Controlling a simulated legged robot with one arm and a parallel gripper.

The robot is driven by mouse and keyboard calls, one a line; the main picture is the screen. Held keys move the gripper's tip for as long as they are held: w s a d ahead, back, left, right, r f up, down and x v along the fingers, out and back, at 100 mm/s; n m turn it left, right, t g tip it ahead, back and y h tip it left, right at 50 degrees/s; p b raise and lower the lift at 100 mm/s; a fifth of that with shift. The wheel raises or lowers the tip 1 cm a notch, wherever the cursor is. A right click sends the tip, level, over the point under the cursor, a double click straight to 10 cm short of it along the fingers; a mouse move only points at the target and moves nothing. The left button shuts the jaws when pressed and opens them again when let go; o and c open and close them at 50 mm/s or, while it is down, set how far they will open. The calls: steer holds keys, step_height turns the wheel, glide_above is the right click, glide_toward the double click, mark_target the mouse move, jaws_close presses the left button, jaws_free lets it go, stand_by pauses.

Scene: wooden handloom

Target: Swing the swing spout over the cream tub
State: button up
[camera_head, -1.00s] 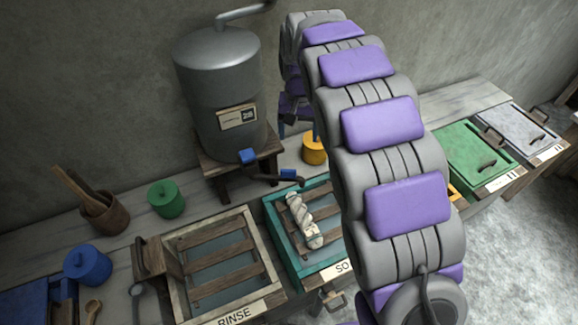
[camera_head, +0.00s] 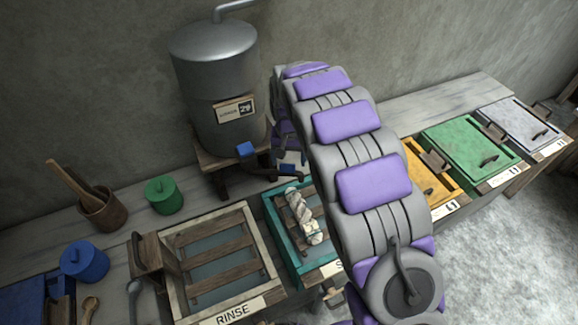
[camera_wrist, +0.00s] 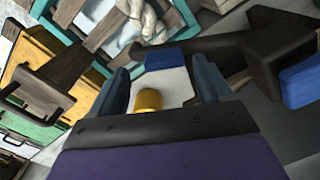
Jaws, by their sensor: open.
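The swing spout (camera_head: 262,174) is a dark pipe at the foot of the grey tank (camera_head: 215,85), with a blue block near its free end (camera_head: 288,168). It points right, toward the back of the teal tub (camera_head: 275,225). The cream tub (camera_head: 272,262), labelled RINSE, stands left of the teal tub. My gripper (camera_wrist: 162,82) is open and empty, pointing down close to the spout's free end. In the wrist view the blue block (camera_wrist: 165,58) shows just beyond the gap between the fingers; contact cannot be told. My arm partly hides the gripper in the head view.
A twisted pale skein (camera_head: 303,215) lies on the teal tub's slats. A yellow pot (camera_wrist: 148,100) shows below my fingers. A blue valve block (camera_head: 245,149) is on the tank. Green (camera_head: 164,195) and blue (camera_head: 85,262) pots stand left. Lidded tubs line the right.

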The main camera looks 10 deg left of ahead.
mark_target(287, 165)
steer(key=f, duration=0.2)
steer(key=a+f, duration=0.1)
steer(key=shift+a+f, duration=0.1)
steer(key=shift+f, duration=0.3)
steer(key=shift+d+r, duration=0.1)
steer(key=shift+d, duration=0.4)
steer(key=shift+c, duration=0.4)
steer(key=shift+a, duration=0.25)
steer(key=c, duration=0.6)
jaws_close()
steer(key=shift+s, duration=0.1)
